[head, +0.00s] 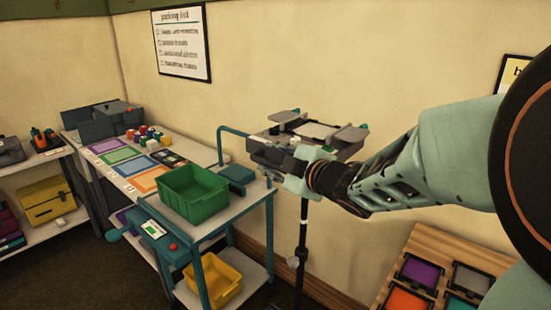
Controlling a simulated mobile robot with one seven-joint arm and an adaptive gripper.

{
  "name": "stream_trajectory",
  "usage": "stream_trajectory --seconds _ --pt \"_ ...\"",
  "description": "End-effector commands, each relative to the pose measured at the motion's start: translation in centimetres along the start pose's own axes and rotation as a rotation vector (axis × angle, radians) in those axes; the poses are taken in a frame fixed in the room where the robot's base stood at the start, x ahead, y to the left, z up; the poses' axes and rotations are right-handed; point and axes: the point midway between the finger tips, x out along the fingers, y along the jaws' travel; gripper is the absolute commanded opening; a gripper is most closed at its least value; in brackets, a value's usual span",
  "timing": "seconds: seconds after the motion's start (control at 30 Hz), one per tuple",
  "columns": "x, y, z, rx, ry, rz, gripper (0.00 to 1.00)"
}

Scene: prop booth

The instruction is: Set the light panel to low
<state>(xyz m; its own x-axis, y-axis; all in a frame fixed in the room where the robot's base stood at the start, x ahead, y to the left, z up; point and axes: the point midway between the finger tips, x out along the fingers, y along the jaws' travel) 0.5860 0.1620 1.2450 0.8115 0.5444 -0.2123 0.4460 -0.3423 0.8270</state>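The light panel (318,130), a grey unit with flaps, sits on top of a thin dark stand (302,240) near the cream wall. It tilts so that its upper side shows. My gripper (290,160) is at the near side of the panel, with my arm reaching in from the right. Its fingers overlap the panel's dark lower edge in the picture. I cannot tell whether they touch it, or whether they are open or shut. The panel's controls and its setting cannot be made out; my gripper hides part of the near side.
A cart left of the stand carries a green bin (193,190), with a yellow bin (222,280) on its lower shelf. Behind is a table with coloured mats (122,156). A wooden rack with coloured panels (420,272) is at lower right. Dark floor shows at lower left.

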Motion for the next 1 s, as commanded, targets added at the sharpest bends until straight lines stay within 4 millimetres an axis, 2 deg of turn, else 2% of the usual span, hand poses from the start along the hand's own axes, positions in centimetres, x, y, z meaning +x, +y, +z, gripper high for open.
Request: stream_trajectory --seconds 0.03,0.4,1.0 --pt "-0.1 0.5 0.0 0.001 -0.003 0.005 0.29" --pt "-0.3 0.4 0.1 0.001 -0.005 0.005 0.29" --pt "-4.5 0.4 0.0 0.001 -0.004 0.004 0.29"
